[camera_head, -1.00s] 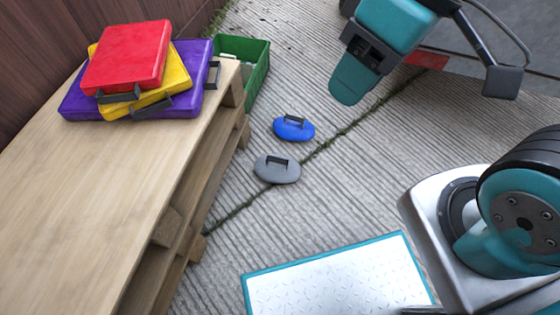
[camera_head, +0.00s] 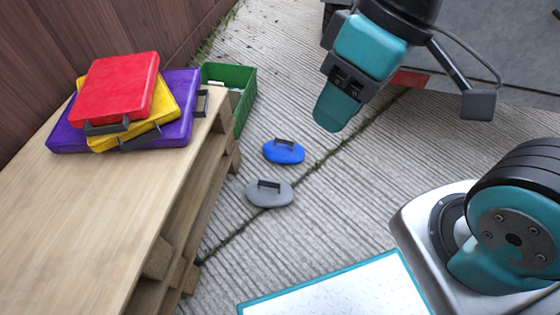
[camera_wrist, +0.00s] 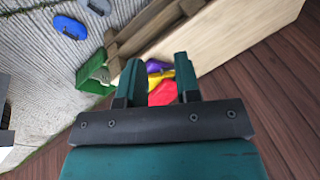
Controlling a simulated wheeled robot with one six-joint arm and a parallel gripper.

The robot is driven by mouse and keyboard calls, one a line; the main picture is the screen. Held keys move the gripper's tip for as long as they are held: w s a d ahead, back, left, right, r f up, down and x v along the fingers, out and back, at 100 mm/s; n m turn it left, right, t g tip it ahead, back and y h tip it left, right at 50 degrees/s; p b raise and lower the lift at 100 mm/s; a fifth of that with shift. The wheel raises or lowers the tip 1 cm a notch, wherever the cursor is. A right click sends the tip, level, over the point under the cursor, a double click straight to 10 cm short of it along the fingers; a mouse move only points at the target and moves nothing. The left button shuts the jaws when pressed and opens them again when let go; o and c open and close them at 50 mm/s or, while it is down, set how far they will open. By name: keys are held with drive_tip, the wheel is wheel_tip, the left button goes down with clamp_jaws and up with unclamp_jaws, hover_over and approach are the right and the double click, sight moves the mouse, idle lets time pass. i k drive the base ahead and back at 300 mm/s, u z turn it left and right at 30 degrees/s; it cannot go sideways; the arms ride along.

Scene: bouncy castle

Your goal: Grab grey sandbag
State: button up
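The grey sandbag (camera_head: 270,197) lies flat on the ribbed concrete beside the pallet table, its dark handle facing up. At the top edge of the wrist view the grey sandbag (camera_wrist: 97,6) is partly cut off. My gripper (camera_head: 338,108) hangs in the air to the upper right of the sandbag in the head view, well apart from it. In the wrist view my gripper (camera_wrist: 158,80) has its two teal fingers spread with nothing between them.
A blue sandbag (camera_head: 284,153) lies just behind the grey one. A green crate (camera_head: 243,110) stands by the wooden pallet table (camera_head: 90,225). Red (camera_head: 116,88), yellow and purple pads are stacked on the table. Concrete right of the sandbags is clear.

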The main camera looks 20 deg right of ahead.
sight(261, 192)
drive_tip(key=k, duration=0.55)
drive_tip(key=i, duration=0.95)
drive_tip(key=u, duration=0.75)
